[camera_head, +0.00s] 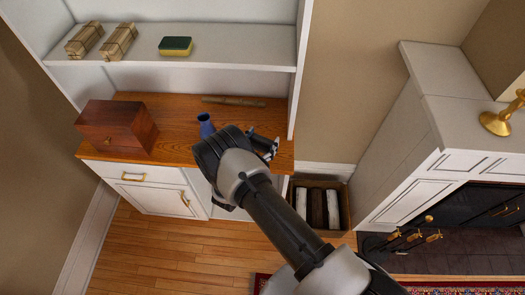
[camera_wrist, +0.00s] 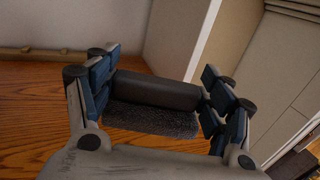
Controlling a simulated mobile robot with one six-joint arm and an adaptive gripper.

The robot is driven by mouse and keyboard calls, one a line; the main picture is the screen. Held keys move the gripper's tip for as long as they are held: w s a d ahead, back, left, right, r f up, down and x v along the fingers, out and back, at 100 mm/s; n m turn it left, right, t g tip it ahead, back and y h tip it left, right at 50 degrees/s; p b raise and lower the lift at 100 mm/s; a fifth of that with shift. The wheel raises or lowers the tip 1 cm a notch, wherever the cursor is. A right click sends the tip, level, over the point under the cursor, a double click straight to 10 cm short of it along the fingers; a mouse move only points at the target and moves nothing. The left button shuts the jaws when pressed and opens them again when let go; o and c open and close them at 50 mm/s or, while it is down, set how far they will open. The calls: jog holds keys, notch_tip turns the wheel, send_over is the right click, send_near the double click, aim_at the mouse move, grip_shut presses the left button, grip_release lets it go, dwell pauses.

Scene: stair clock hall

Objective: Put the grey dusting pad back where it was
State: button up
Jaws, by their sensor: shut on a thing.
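The grey dusting pad (camera_wrist: 152,118) shows in the wrist view, with a dark smooth upper part and a fuzzy grey lower face. My gripper (camera_wrist: 160,88) is shut on it, with one finger at each end of the pad. In the head view my gripper (camera_head: 268,146) is over the right end of the wooden cabinet top (camera_head: 180,110), and my arm mostly hides the pad there. The pad is close to the wooden surface; I cannot tell whether it touches.
The shelf above holds two wrapped bundles (camera_head: 119,42) and a sponge (camera_head: 175,46). A log crate (camera_head: 345,208) and the fireplace (camera_head: 425,180) stand right.

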aim_at(262, 149)
jog(key=shift+f+b, duration=0.6)
jog(key=shift+f, duration=2.3)
jog(key=shift+f, duration=0.1)
jog(key=o, duration=1.1)
